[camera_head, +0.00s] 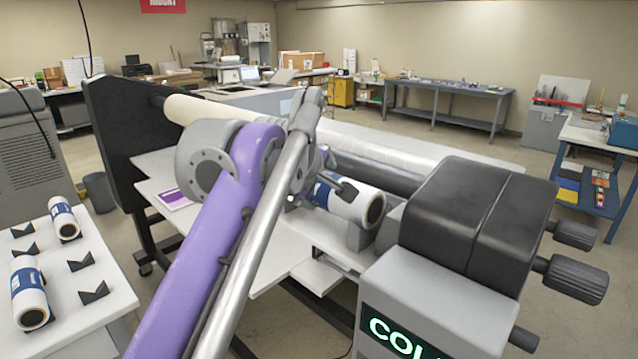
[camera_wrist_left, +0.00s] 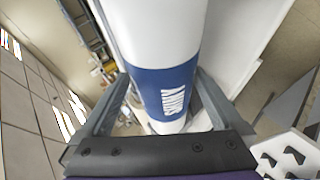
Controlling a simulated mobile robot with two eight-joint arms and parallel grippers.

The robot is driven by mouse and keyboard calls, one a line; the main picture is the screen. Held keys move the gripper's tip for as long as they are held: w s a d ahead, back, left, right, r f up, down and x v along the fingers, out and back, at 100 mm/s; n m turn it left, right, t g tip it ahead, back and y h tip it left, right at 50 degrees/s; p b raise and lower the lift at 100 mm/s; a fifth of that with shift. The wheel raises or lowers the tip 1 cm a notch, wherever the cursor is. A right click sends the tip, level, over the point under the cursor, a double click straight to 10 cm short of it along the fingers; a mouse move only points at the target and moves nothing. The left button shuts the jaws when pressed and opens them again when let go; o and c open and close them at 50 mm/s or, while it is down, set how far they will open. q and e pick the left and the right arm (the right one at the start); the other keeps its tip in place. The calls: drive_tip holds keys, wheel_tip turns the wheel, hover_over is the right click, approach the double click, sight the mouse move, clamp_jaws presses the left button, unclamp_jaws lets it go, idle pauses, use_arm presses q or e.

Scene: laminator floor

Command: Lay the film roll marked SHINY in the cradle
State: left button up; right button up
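The film roll marked SHINY (camera_head: 352,202) is white with a dark blue band. In the head view its near end rests at or just over a grey cradle support (camera_head: 361,235) on the laminator; I cannot tell if it is fully seated. My purple left arm hides its far part. In the left wrist view the roll (camera_wrist_left: 180,88) lies between the fingers of my left gripper (camera_wrist_left: 160,85), whose tips meet its sides at the blue band. The gripper appears shut on it. My right gripper is not in view.
A white table (camera_head: 90,262) at left holds two more blue-banded rolls (camera_head: 64,218) (camera_head: 29,293) and several black V-supports. The laminator's black housing (camera_head: 475,225) and knobs stand right of the roll; its black side plate (camera_head: 125,140) is at the far end.

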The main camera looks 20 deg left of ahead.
use_arm(q)
drive_tip(key=shift+s+r, duration=0.1)
drive_tip(key=v, duration=1)
drive_tip(key=shift+s+r+p, duration=0.15)
drive_tip(key=shift+s+p, duration=0.1)
drive_tip(key=shift+p, duration=0.05)
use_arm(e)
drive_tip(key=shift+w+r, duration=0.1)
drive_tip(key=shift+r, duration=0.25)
use_arm(q)
drive_tip(key=shift+d, duration=0.1)
